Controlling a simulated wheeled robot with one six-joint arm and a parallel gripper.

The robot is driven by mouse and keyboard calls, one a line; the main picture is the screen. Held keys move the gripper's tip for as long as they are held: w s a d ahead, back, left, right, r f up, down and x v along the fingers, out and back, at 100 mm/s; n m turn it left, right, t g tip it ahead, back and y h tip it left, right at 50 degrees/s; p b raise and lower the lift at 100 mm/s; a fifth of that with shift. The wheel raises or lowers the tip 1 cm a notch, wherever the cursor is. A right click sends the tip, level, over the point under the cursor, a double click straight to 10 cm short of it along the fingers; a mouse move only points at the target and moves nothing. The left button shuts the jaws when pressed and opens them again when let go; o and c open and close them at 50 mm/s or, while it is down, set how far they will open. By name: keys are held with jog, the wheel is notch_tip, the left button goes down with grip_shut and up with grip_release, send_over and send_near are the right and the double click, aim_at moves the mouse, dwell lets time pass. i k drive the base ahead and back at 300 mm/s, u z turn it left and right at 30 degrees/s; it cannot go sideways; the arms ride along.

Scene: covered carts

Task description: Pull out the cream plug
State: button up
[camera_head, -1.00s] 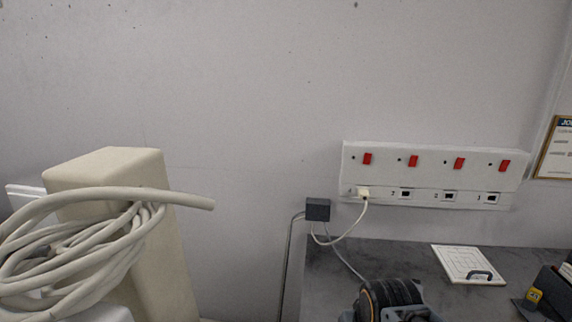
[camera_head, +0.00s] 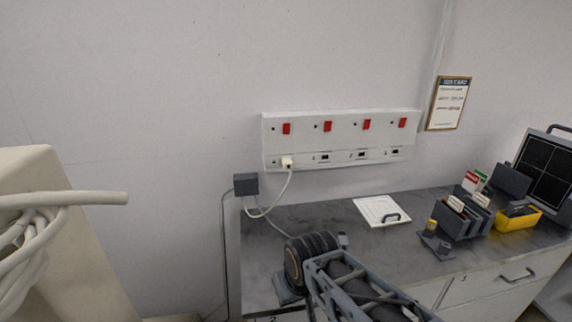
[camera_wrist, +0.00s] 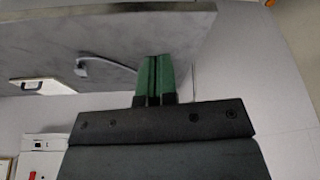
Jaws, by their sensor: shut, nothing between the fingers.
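The cream plug (camera_head: 287,162) sits in the leftmost outlet of the white socket strip (camera_head: 340,162) on the wall. Its pale cord hangs down and curves left toward a dark grey box (camera_head: 245,184). In the wrist view, my gripper (camera_wrist: 154,72) shows as two green fingers held together with nothing between them. The plug cannot be made out there. In the head view my arm stands at the front of the counter, below and apart from the plug; the fingertips are not clear there.
The grey counter (camera_head: 330,222) holds a white handled panel (camera_head: 376,210), a dark organizer (camera_head: 458,222) and a yellow bin (camera_head: 518,218). A cream cabinet (camera_head: 60,235) with coiled cable (camera_head: 60,199) stands at the left. The wall above the strip is clear.

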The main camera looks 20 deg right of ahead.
aim_at(287, 163)
jog(key=u, duration=2.15)
jog(key=k, duration=1.15)
jog(key=z, duration=1)
jog(key=i, duration=0.55)
jog(key=z, duration=0.1)
